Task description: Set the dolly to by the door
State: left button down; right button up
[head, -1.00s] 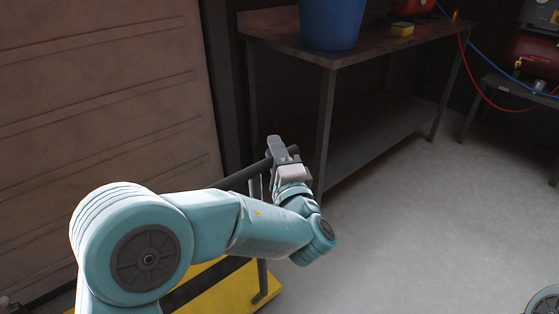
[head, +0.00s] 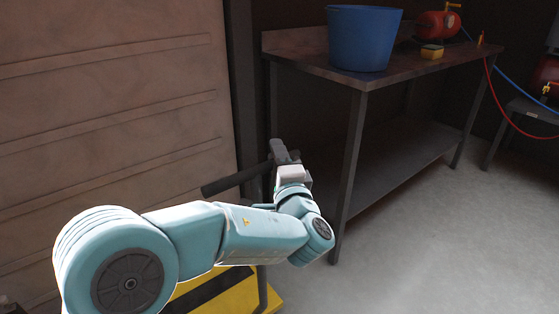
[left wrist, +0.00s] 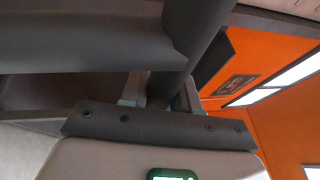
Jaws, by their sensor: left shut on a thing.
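The dolly has a flat yellow deck (head: 262,296) with a dark stripe, low behind my left arm, and a dark handle bar (head: 235,181) above it. My left gripper (head: 281,155) is shut on the handle bar near its right end. In the left wrist view a dark bar (left wrist: 80,45) crosses close in front of the gripper. Much of the deck is hidden by my arm. The door (head: 110,110), a brown ribbed panel, fills the left side of the head view. My right gripper is not in view.
A metal workbench (head: 352,130) stands close right of the gripper, with a blue bucket (head: 363,40), a yellow sponge (head: 432,52) and a red tank (head: 437,25) on top. A second low stand (head: 525,112) is at far right. Grey floor (head: 430,250) is clear at lower right.

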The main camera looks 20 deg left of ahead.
pick_arm(q)
jog(key=shift+a+r, duration=0.2)
jog(key=shift+a, duration=0.05)
jog(key=c, duration=0.9)
grip_release()
jog(key=shift+w+f, duration=0.1)
jog(key=shift+w, duration=0.05)
jog(key=p+v, duration=0.1)
jog(key=v, duration=1.5)
jog(key=shift+s+d+f+p, duration=0.1)
jog(key=shift+s+p, duration=0.1)
jog(key=shift+p, duration=0.1)
